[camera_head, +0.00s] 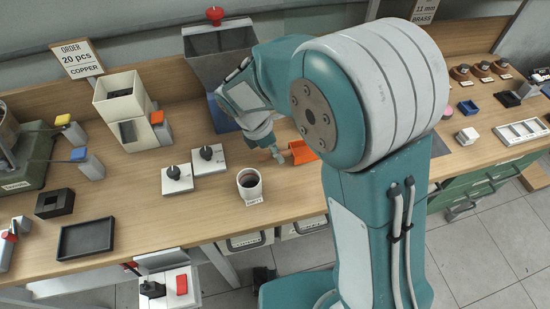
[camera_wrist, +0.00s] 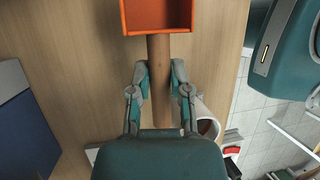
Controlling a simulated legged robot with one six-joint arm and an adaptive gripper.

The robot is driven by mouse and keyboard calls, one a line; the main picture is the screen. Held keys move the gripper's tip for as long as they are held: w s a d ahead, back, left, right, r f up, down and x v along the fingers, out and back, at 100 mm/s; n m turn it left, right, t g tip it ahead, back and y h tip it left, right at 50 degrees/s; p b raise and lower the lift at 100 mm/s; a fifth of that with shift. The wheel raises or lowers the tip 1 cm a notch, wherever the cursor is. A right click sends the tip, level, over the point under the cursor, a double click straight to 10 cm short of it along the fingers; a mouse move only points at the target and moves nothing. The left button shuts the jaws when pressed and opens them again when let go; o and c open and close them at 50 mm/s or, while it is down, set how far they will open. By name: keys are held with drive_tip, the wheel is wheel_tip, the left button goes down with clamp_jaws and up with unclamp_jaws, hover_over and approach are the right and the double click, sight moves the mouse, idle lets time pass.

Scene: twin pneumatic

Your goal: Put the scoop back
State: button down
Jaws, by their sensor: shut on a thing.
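The scoop has an orange square pan (camera_wrist: 158,14) and a brown round handle (camera_wrist: 159,50). My gripper (camera_wrist: 160,72) is shut on the handle, with one finger on each side of it. In the head view the orange scoop (camera_head: 302,153) shows just right of my gripper (camera_head: 279,154), partly hidden behind my arm. It is low over the wooden bench (camera_head: 100,195); I cannot tell whether it touches the top.
A grey hopper bin (camera_head: 215,58) with a blue front stands behind my gripper. A white cup (camera_head: 250,186) with dark contents stands in front of it. White pads with black knobs (camera_head: 208,158) are to the left. The order sign (camera_head: 78,58) reads 20 pcs copper.

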sight(280, 167)
drive_tip(key=shift+w+a+f, duration=0.15)
drive_tip(key=shift+w+f, duration=0.25)
drive_tip(key=shift+f, duration=0.05)
wheel_tip(280, 167, down, 3)
drive_tip(key=shift+w+f, duration=0.15)
drive_tip(key=shift+f, duration=0.05)
drive_tip(key=c, duration=0.6)
unclamp_jaws()
